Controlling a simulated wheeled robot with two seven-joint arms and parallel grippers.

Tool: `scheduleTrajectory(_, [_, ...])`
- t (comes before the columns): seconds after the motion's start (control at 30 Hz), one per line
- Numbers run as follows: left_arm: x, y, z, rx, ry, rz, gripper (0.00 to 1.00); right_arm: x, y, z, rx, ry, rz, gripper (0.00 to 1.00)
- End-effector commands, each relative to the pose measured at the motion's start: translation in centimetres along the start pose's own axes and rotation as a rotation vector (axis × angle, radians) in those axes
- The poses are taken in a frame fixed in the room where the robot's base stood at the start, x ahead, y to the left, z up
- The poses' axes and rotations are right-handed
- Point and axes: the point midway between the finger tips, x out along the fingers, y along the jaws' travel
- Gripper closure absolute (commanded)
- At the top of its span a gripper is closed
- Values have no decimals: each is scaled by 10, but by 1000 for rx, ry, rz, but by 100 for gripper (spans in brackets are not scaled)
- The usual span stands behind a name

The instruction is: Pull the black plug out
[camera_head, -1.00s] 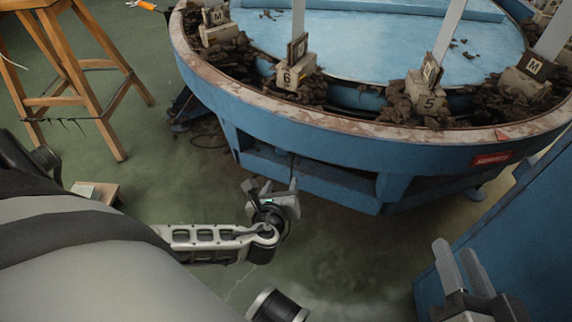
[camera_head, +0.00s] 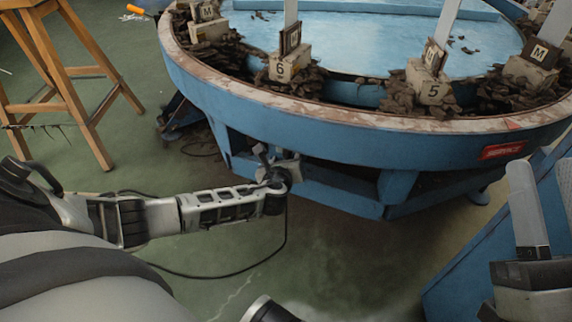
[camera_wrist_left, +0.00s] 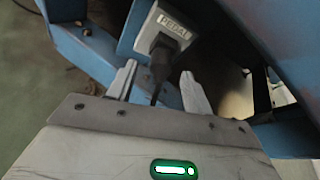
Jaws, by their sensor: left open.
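In the left wrist view the black plug (camera_wrist_left: 160,66) sits at the lower edge of a pale socket box (camera_wrist_left: 165,30) with a label that seems to read PEDAL. Its cord runs down toward my left gripper (camera_wrist_left: 158,86). That gripper is open, with one finger on each side of the plug and cord and visible gaps on both sides. In the head view my left gripper (camera_head: 266,158) is at the blue frame under the round table's rim; the plug is too small to make out there. My right gripper (camera_head: 546,185) is at the right edge, open and empty.
The round blue table (camera_head: 350,130) carries numbered blocks and dark scraps. A black cable (camera_head: 285,232) hangs below my left gripper and loops along the green floor. A wooden stool (camera_head: 75,80) stands at left. A blue panel (camera_head: 470,265) is beside my right gripper.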

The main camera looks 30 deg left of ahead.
Motion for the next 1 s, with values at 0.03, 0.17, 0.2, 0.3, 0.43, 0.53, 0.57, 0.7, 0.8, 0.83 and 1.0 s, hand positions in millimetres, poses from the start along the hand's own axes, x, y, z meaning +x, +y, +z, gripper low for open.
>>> scheduleTrajectory(0.03, [5, 0, -1, -1, -1, 0, 49, 0, -1, -2, -25, 24, -10, 64])
scheduleTrajectory(0.17, [9, 0, 0, 0, -1, 0, 49, 2, -2, -8, -58, 58, -20, 64])
scheduleTrajectory(0.2, [9, 0, 0, 0, 0, 0, 49, 2, -2, -9, -61, 61, -21, 64])
scheduleTrajectory(0.3, [9, 0, 0, 0, 0, 0, 49, 2, -2, -10, -63, 63, -21, 64])
scheduleTrajectory(0.43, [9, 0, 0, 0, 0, 0, 55, 2, -2, -10, -62, 62, -21, 64])
scheduleTrajectory(0.53, [9, 0, 0, 0, 0, 0, 83, 2, -2, -10, -62, 62, -21, 64])
scheduleTrajectory(0.57, [9, 0, 0, 0, 0, 0, 91, 2, -2, -10, -62, 62, -21, 64])
scheduleTrajectory(0.7, [8, 0, 0, 0, 0, 0, 98, 2, -2, -9, -61, 60, -21, 64])
scheduleTrajectory(0.8, [7, 0, 0, 0, 0, 0, 98, 2, -2, -10, -60, 59, -21, 64])
scheduleTrajectory(0.83, [6, 0, 0, 0, 1, 0, 98, 2, -2, -11, -60, 59, -21, 64])
scheduleTrajectory(1.0, [2, 0, -2, 1, 1, 0, 98, 4, -2, -14, -60, 59, -20, 64])
